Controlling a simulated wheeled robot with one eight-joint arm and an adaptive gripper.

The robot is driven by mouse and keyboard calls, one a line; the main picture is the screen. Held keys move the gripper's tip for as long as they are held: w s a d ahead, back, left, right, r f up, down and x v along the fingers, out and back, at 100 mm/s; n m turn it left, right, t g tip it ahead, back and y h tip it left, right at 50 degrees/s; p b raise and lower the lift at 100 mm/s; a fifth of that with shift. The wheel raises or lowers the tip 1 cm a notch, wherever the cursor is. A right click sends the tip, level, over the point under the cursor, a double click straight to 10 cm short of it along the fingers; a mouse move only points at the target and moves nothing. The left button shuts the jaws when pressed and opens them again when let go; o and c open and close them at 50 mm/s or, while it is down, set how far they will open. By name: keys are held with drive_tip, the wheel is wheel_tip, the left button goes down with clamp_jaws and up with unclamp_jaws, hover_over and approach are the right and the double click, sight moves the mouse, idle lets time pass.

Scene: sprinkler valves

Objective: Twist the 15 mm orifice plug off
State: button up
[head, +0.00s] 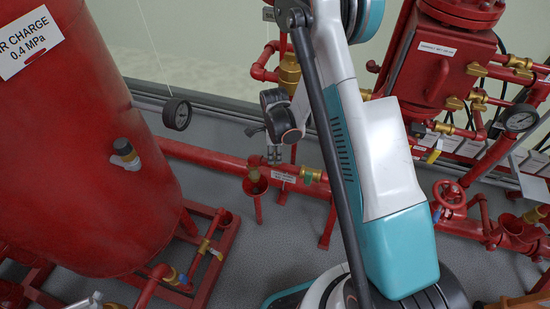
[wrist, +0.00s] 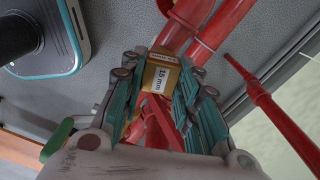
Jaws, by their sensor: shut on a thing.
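The 15 mm orifice plug (wrist: 160,76) is a brass block with a white "15 mm" tag. In the wrist view it sits between the two fingers of my gripper (wrist: 159,84), at the end of a red pipe. My gripper is shut on it, with a finger on either side. In the head view my gripper (head: 274,155) points down at the low red pipe (head: 215,157). The plug cannot be made out there. Whether its thread is still engaged cannot be seen.
A brass valve (head: 312,174) is on the pipe just right of my gripper. Red valve piping with a handwheel (head: 449,194) is at right. Grey floor (head: 255,250) lies open in front.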

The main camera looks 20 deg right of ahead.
drive_tip(key=shift+n+b, duration=0.45)
drive_tip(key=shift+n, duration=0.85)
drive_tip(key=shift+f+n+b, duration=0.1)
drive_tip(key=shift+n+b, duration=0.4)
drive_tip(key=shift+n, duration=1.1)
drive_tip(key=shift+n, duration=1.6)
